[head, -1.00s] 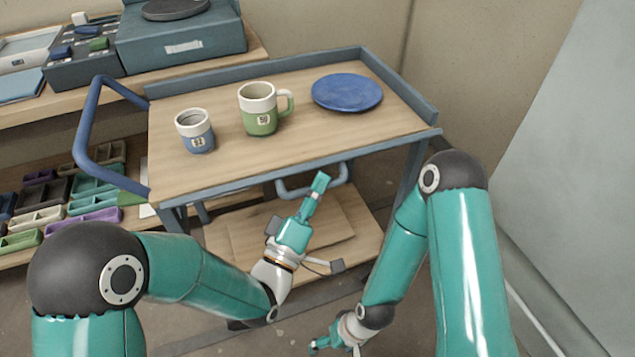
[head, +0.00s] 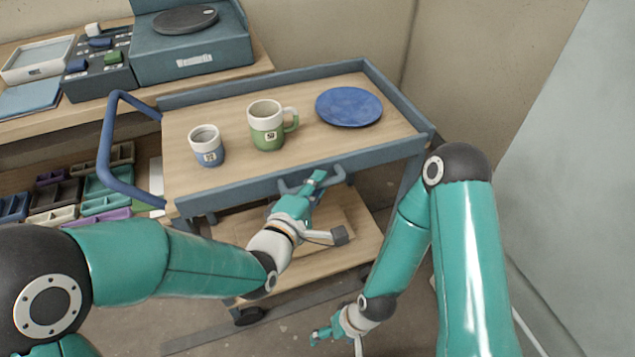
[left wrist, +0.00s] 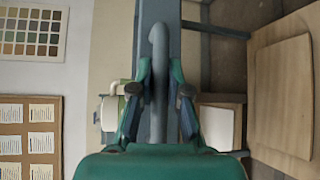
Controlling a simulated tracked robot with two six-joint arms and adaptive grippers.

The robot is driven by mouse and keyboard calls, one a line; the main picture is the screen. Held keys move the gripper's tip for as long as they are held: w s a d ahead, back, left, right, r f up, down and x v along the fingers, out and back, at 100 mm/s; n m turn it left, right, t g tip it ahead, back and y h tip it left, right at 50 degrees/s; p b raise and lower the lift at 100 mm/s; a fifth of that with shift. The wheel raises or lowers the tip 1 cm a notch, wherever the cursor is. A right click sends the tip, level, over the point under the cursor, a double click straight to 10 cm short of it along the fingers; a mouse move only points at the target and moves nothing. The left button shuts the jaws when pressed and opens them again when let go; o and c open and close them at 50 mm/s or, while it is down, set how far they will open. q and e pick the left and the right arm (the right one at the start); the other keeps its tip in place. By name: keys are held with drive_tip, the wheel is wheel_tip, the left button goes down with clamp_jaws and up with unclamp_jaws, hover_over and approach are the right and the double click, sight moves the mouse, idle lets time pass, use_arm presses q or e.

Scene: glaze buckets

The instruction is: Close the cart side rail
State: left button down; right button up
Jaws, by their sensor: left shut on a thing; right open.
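The cart's side rail (head: 235,191) is a blue-grey strip along the near edge of the cart top, standing about upright there. Its bar handle (head: 338,175) sticks out from the near face. My left gripper (head: 316,183) is shut on this handle. In the left wrist view the handle (left wrist: 159,75) runs between the two fingers, with the rail behind it. The tips partly hide the handle in the head view. My right gripper (head: 322,335) is open and empty, low near the floor, away from the cart.
On the cart top (head: 220,105) stand a blue-and-white cup (head: 207,150), a green-and-white mug (head: 266,130) and a blue plate (head: 348,107). A blue push handle (head: 104,150) is at the cart's left end. A shelf with bins (head: 90,195) stands behind left.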

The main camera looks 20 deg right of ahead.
use_arm(q)
drive_tip(key=shift+w+a+f, duration=0.1)
idle(0.3)
drive_tip(key=c, duration=1.1)
unclamp_jaws()
drive_tip(key=shift+c, duration=0.2)
drive_tip(key=v, duration=0.7)
drive_tip(key=shift+s+a, duration=0.1)
drive_tip(key=shift+s, duration=0.1)
